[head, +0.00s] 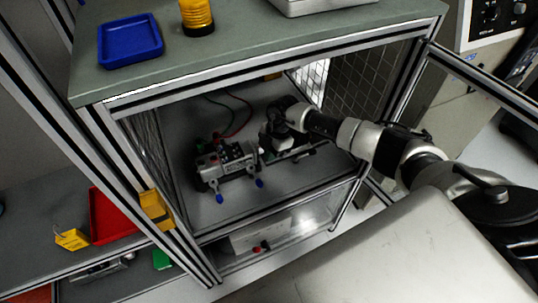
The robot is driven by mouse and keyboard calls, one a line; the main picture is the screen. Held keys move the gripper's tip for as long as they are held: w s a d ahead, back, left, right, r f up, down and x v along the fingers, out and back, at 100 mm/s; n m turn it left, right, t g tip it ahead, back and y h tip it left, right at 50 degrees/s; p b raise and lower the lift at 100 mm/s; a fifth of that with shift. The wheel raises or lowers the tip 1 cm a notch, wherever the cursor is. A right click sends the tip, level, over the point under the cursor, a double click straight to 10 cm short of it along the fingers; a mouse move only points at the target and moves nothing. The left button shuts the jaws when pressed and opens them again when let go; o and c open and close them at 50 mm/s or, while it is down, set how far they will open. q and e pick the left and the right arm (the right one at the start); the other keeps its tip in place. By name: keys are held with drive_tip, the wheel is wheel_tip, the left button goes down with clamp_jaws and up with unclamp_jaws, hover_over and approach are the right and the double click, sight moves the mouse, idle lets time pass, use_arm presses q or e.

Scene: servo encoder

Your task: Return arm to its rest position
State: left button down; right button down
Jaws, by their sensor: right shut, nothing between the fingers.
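My right arm comes in from the right and reaches through the open front of a metal-framed cabinet (270,54). My right gripper (268,150) is inside, shut and empty, close to the right end of a device (228,160) on the cabinet floor. The device has a dark block on top, blue-tipped handles at its front and red and green cables behind. I cannot tell whether the gripper touches it. The fingertips are small and partly hidden by the wrist. My left gripper is not in view.
The cabinet's posts and top edge frame the opening, and its door (485,82) stands open at the right. A blue tray (130,40) and an amber beacon (197,16) stand on top. A red tray (108,214) lies on the left shelf.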

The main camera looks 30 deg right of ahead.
drive_tip(key=s+a+r+n+t+y, duration=0.15)
drive_tip(key=a+y, duration=0.25)
drive_tip(key=a, duration=0.5)
drive_tip(key=a+r+t+y, duration=0.3)
drive_tip(key=a+y, duration=0.2)
drive_tip(key=a, duration=0.4)
wheel_tip(320, 180, up, 10)
drive_tip(key=a+f+m+t+y, duration=0.1)
drive_tip(key=a+m+t, duration=0.1)
drive_tip(key=m+t, duration=0.55)
drive_tip(key=s+d+m+t+h, duration=0.4)
drive_tip(key=s+d+m+h, duration=0.3)
drive_tip(key=d+m+h, duration=0.5)
drive_tip(key=s+d+f+g, duration=0.1)
drive_tip(key=s+f+g, duration=0.2)
drive_tip(key=s+g, duration=0.5)
drive_tip(key=s+d+f+g, duration=0.2)
drive_tip(key=s+f+g, duration=0.15)
drive_tip(key=s, duration=0.85)
wheel_tip(320, 180, down, 26)
drive_tip(key=s+g, duration=0.2)
drive_tip(key=s+d+f+n+g, duration=0.1)
drive_tip(key=s+d+f, duration=0.1)
drive_tip(key=s+f, duration=1.3)
drive_tip(key=shift+s+d+f+h, duration=0.25)
drive_tip(key=shift+s+f+h, duration=0.05)
drive_tip(key=shift+f, duration=0.1)
